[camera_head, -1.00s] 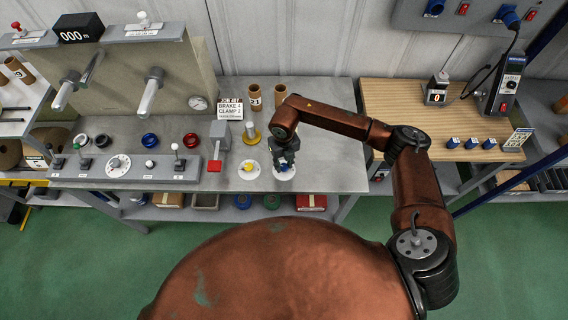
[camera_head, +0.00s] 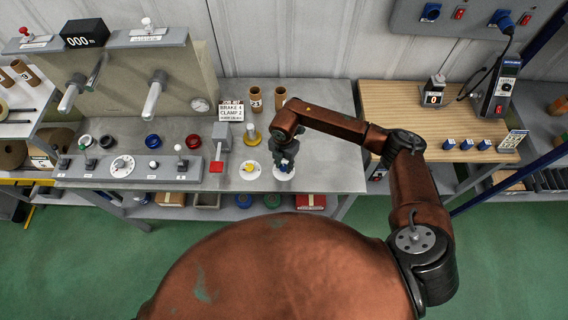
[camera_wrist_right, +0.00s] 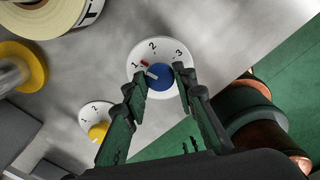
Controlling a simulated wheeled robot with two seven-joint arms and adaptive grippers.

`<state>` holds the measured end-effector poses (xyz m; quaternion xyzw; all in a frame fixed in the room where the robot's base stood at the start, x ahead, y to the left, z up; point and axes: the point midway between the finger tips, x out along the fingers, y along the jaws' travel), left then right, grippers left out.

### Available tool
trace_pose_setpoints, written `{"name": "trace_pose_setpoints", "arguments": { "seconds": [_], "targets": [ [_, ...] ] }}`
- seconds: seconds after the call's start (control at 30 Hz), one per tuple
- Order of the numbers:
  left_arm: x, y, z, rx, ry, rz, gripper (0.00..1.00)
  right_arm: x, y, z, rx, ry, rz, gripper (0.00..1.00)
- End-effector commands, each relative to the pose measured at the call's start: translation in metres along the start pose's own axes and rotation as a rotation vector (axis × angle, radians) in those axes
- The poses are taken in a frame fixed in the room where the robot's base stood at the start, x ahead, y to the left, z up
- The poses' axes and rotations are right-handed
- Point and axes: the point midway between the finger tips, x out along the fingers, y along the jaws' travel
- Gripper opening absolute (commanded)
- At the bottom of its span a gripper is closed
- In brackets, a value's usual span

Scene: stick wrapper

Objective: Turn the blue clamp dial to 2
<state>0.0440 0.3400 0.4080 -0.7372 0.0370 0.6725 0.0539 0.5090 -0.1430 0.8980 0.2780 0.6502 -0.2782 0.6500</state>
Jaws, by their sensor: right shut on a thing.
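The blue clamp dial (camera_wrist_right: 160,76) sits on a white round plate marked 1, 2 and 3 (camera_wrist_right: 168,108). A small red mark beside the dial lies near the 1, between 1 and 2. My right gripper (camera_wrist_right: 160,80) has a finger on each side of the dial and is shut on it. In the head view, my right gripper (camera_head: 285,163) reaches down over the dial's white plate (camera_head: 284,179) and hides most of the dial. My left gripper is not in view.
A yellow dial (camera_head: 250,168) on its own white plate stands just left of the blue one. A job sign (camera_head: 231,111) reads brake 4, clamp 2. The bench's front edge is close.

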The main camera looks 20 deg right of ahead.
Motion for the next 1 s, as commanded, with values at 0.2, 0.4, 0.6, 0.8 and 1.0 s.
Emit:
{"name": "trace_pose_setpoints", "arguments": {
  "seconds": [0.2,0.4,0.6,0.8,1.0],
  "targets": [
    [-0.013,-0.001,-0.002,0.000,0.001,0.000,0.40,-0.002,0.000,0.000,0.207,0.000,0.000,0.01],
    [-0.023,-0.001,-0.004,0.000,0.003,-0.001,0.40,-0.002,0.000,0.000,0.393,0.001,-0.001,0.01],
    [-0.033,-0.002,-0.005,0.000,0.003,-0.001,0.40,-0.002,0.000,0.000,0.556,0.000,-0.001,0.01],
    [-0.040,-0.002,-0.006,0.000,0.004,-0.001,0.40,-0.001,0.000,0.000,0.676,0.001,-0.001,0.01],
    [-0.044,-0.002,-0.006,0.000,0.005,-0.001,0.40,-0.001,0.000,0.000,0.748,0.000,0.000,0.01]
  ]
}}
